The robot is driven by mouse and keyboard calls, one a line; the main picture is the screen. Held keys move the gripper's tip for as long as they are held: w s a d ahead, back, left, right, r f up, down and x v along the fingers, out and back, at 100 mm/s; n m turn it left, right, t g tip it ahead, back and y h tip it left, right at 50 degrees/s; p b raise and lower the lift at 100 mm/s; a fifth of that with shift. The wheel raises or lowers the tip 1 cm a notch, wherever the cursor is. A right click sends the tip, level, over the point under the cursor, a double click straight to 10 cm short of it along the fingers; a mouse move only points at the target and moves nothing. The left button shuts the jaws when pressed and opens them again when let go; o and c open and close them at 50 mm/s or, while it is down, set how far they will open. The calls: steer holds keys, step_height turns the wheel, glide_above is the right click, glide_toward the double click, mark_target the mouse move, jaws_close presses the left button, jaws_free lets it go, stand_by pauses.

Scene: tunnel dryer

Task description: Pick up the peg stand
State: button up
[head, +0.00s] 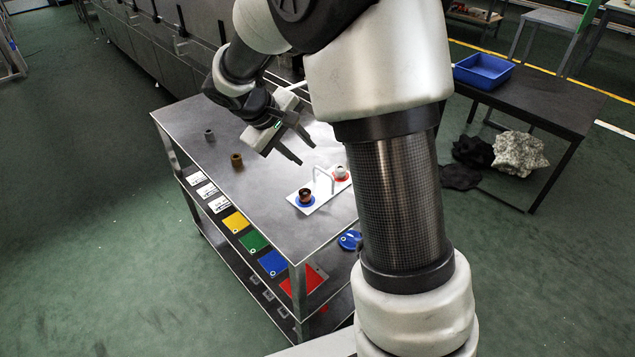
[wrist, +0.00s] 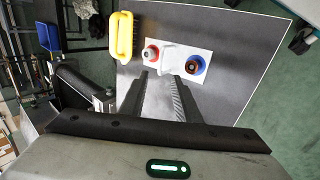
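A white plate with a white arched handle (head: 323,173), which looks like the peg stand, lies on the grey top of a shelf trolley. The plate has a blue disc (head: 306,203) bearing a brown cup-like piece and a red disc (head: 342,179) bearing a pale one. My gripper (head: 306,152) is open and empty, above the tabletop and just beyond the plate's left side. In the wrist view the handle (wrist: 172,55) stands beyond the open fingertips (wrist: 159,76), with the red disc to its left and the blue disc to its right.
A grey piece (head: 209,135) and a brown piece (head: 237,161) stand on the trolley top (head: 255,205). A black table with a blue bin (head: 484,70) stands at the right.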

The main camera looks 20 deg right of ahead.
mark_target(324, 171)
steer(key=b+x, duration=0.1)
steer(key=x, duration=0.7)
steer(key=shift+d+f+b, duration=0.1)
steer(key=shift+f+b, duration=0.2)
steer(key=b+x, duration=0.1)
steer(key=x, duration=0.4)
steer(key=shift+s+d+f, duration=0.1)
steer(key=shift+s+f, duration=0.05)
jaws_close()
stand_by(0.7)
